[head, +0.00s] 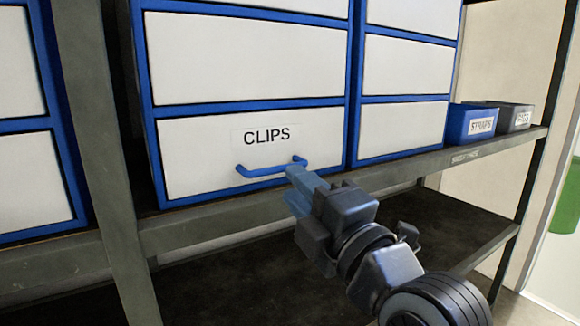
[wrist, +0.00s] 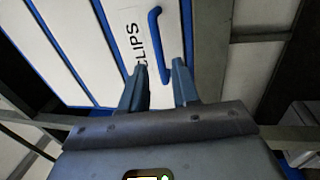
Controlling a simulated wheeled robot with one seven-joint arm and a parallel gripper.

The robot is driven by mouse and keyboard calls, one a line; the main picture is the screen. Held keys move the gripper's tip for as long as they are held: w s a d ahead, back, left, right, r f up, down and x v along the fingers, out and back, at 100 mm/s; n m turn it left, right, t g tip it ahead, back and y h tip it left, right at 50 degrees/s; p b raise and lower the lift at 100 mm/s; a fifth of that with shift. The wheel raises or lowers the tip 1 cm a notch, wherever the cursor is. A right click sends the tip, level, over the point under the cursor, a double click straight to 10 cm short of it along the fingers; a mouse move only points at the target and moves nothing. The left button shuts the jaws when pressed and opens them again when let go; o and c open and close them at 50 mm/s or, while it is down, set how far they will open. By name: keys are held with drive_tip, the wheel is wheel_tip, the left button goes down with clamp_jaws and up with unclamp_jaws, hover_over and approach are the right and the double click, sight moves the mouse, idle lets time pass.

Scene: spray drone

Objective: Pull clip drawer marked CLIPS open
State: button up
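The clip drawer (head: 212,173) is the bottom white drawer of a blue-framed cabinet, with a label reading CLIPS. It looks shut, with its front in line with the drawers above. Its blue bar handle (head: 268,170) sits below the label and also shows in the wrist view (wrist: 156,45). My gripper (head: 296,190) is just in front of the drawer, near the right end of the handle. In the wrist view my gripper's fingers (wrist: 158,75) are apart, with a gap between them.
The cabinet stands on a grey metal shelf (head: 205,235) with an upright post (head: 98,130) to the left. A blue STRAPS bin (head: 458,124) and a grey bin (head: 516,112) stand at the right. A dark lower shelf (head: 250,285) looks empty.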

sight(280, 171)
drive_tip(key=p+x, duration=0.1)
drive_tip(key=x, duration=0.5)
drive_tip(key=shift+w+a, duration=0.1)
clamp_jaws()
idle(0.4)
